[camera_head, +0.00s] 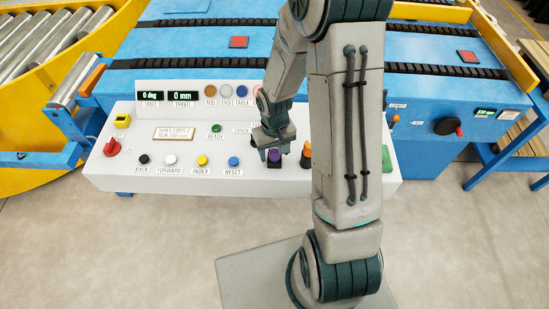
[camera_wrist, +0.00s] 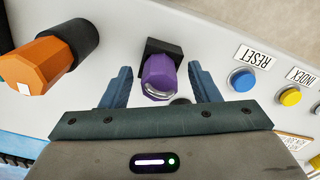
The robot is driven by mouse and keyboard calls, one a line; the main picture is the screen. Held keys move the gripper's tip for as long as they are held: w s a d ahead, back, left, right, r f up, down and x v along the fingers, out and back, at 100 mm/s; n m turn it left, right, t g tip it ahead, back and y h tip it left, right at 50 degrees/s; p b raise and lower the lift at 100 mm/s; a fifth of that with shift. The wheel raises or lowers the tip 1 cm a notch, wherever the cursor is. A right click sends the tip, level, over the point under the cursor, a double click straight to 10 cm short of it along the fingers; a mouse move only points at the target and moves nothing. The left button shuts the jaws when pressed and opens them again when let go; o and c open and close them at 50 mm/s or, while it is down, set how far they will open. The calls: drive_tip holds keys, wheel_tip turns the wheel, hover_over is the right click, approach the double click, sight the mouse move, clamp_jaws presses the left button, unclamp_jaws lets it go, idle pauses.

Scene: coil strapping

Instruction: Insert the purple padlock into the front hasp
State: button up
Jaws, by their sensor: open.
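The purple padlock (camera_wrist: 158,74) is a faceted purple body with a silvery curved edge, against a black square block (camera_wrist: 172,46) on the sloping white panel. In the head view the padlock (camera_head: 274,156) shows small and partly covered, just below my gripper (camera_head: 272,141). In the wrist view my gripper (camera_wrist: 160,70) is open, with one blue-grey finger on each side of the padlock and a visible gap to each. I cannot make out which part is the front hasp, or whether the padlock sits in it.
An orange knob on a black collar (camera_wrist: 62,52) stands close beside the padlock. A blue button (camera_wrist: 242,79) and a yellow button (camera_wrist: 290,96) lie on the other side. The white control panel (camera_head: 190,184) carries several buttons and a red rotary switch (camera_head: 112,148).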

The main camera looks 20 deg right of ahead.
sight(274, 149)
drive_tip(key=c, duration=1.1)
drive_tip(key=shift+r, duration=0.1)
drive_tip(key=shift+r, duration=0.5)
wheel_tip(274, 149, up, 3)
drive_tip(key=shift+w+r+b, duration=0.1)
drive_tip(key=shift+b, duration=0.3)
drive_tip(key=shift+w+d+r+b, duration=0.3)
drive_tip(key=shift+w+d+r, duration=0.9)
drive_tip(key=shift+d, duration=0.3)
drive_tip(key=shift+w+d+r+b, duration=0.3)
drive_tip(key=shift+w+d+r, duration=0.7)
drive_tip(key=shift+w+d, duration=0.4)
drive_tip(key=shift+w+d+r+b, duration=0.3)
drive_tip(key=shift+w+d+r, duration=0.85)
drive_tip(key=shift+d, duration=0.4)
drive_tip(key=shift+o, duration=0.4)
